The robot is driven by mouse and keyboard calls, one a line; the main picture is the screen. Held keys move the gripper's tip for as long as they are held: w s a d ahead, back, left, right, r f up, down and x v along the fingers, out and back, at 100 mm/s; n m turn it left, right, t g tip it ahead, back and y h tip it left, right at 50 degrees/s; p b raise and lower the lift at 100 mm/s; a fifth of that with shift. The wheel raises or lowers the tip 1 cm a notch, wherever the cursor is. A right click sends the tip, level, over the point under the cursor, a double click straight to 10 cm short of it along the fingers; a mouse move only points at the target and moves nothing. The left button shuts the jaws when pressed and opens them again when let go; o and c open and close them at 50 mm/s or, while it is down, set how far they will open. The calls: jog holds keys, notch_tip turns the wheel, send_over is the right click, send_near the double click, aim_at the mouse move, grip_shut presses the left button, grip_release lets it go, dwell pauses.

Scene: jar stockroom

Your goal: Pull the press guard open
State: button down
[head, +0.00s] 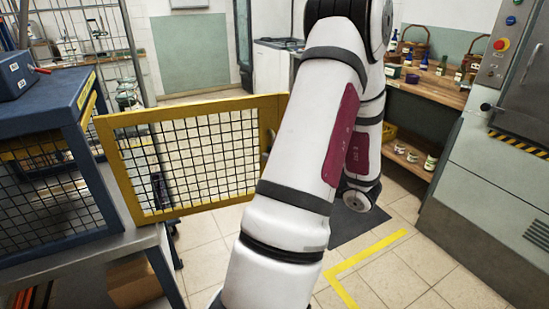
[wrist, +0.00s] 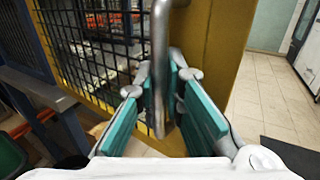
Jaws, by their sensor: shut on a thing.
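The press guard (head: 190,158) is a yellow frame with black wire mesh, in the middle left of the head view. It stands out to the right from the blue-framed press (head: 82,98), its left edge by that frame. In the wrist view the guard (wrist: 208,45) fills the upper middle, with a grey vertical bar handle (wrist: 160,50) on its yellow edge. My gripper (wrist: 166,92) has its teal-padded fingers on both sides of the handle's lower part and is shut on it. In the head view my arm hides the gripper and most of the handle.
A grey machine (head: 490,180) with a red button stands at the right. A wooden bench (head: 440,90) with jars and baskets is behind it. Tiled floor (head: 400,285) with a yellow line lies open between.

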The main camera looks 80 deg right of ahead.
jog(key=c, duration=1.7)
grip_release()
jog(key=shift+o, duration=0.2)
jog(key=shift+s, duration=0.1)
jog(key=v, duration=1.1)
jog(key=shift+s, duration=0.4)
jog(key=shift+a+f, duration=0.1)
